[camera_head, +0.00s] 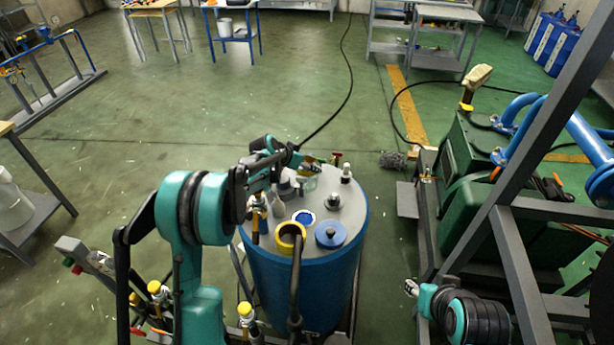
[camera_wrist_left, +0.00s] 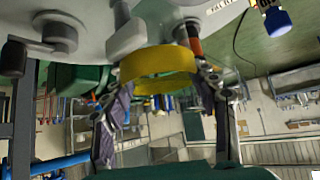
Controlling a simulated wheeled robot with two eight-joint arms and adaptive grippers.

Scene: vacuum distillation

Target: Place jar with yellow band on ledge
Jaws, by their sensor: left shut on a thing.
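The jar's yellow band (camera_wrist_left: 158,66) shows in the left wrist view, between the two fingers of my left gripper (camera_wrist_left: 165,100). The gripper is shut on the jar; the jar's clear body is hard to make out. In the head view my left gripper (camera_head: 308,162) is over the far part of the grey top of a blue vessel (camera_head: 300,285), and its fingers are partly hidden by my arm. I cannot tell whether the jar touches the top. My right gripper (camera_head: 411,287) is low at the right, apart from the vessel, its fingers too small to judge. I cannot pick out the ledge.
The vessel's top carries a yellow ring (camera_head: 291,233), a blue cap (camera_head: 330,234) and several fittings. Green machinery (camera_head: 470,210) and a grey frame stand at the right. A side table (camera_head: 30,220) stands at the left. The floor behind the vessel is mostly clear, with a black cable.

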